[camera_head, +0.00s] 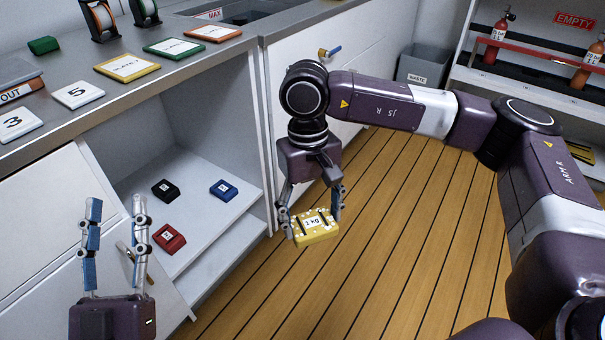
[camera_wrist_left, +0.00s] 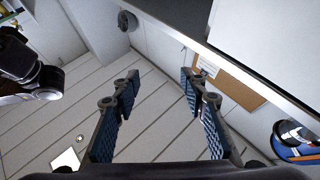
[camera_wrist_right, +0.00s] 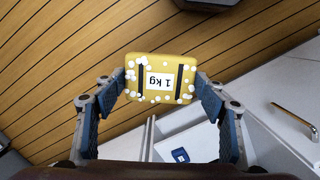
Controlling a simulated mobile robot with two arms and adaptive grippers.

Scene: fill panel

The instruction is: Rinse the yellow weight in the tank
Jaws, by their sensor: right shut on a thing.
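The yellow weight (camera_head: 316,236), labelled 1 kg, is a flat block with white spots scattered over it. My right gripper (camera_head: 313,222) is shut on its two sides and holds it above the wooden floor, in front of the cabinets. The right wrist view shows the weight (camera_wrist_right: 160,94) between both fingers. The tank, apparently the dark basin (camera_head: 262,10) marked MAX, is set into the counter at the top of the head view; its inside is mostly out of sight. My left gripper (camera_head: 117,205) is open and empty by the open cabinet.
Black (camera_head: 165,190), blue (camera_head: 224,190) and red (camera_head: 169,238) weights lie in the open cabinet (camera_head: 205,258). The counter (camera_head: 60,75) holds spools, coloured-frame cards and numbered tiles. A blue-handled tap (camera_head: 330,52) sticks out of the cabinet front. A waste bin (camera_head: 423,70) stands behind.

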